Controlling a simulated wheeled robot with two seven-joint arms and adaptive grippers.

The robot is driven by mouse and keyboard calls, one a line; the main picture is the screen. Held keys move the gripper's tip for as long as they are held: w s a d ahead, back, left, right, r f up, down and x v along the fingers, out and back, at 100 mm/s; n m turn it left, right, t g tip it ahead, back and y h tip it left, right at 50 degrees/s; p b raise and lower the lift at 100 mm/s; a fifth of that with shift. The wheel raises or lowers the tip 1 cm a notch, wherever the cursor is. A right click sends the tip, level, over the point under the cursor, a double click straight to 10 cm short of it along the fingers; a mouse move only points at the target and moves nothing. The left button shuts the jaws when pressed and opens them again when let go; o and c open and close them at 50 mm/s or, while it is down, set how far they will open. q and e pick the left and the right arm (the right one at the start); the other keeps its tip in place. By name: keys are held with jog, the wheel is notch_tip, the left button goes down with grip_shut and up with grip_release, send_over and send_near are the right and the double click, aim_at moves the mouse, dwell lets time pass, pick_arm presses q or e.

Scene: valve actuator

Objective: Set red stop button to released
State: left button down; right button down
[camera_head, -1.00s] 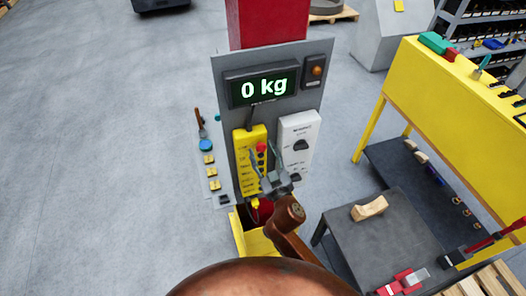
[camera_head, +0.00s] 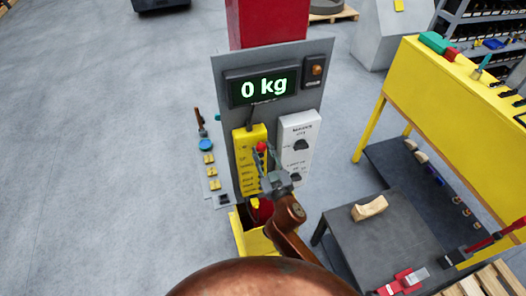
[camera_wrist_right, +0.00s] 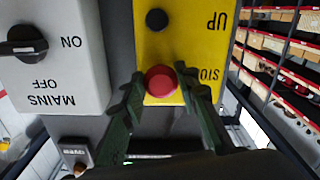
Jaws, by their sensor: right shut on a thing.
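The red stop button (camera_head: 261,147) is on the yellow pendant box (camera_head: 243,172) on the grey panel. In the right wrist view the red button (camera_wrist_right: 161,81) sits on the yellow box (camera_wrist_right: 188,38), beside the partly covered word STOP. My right gripper (camera_head: 264,153) reaches up to it from below, and its fingers stand on either side of the button (camera_wrist_right: 160,88), shut on it. Whether the button is pressed in or out cannot be told. My left gripper is not in view.
A white mains switch box (camera_head: 297,148) with a black knob (camera_wrist_right: 23,43) is beside the yellow box. A display (camera_head: 264,86) above reads 0 kg. A dark table (camera_head: 385,240) with a wooden piece (camera_head: 370,208) stands to the right. Open floor lies left.

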jog(key=shift+s+d, duration=0.1)
jog(key=shift+s, duration=0.3)
jog(key=shift+w+f, duration=0.1)
jog(key=c, duration=1.9)
grip_release()
jog(key=shift+c, duration=0.2)
jog(key=o, duration=0.5)
jog(key=shift+s+d, duration=0.1)
jog(key=shift+s, duration=0.2)
jog(key=shift+w, duration=0.1)
jog(key=v, duration=1.2)
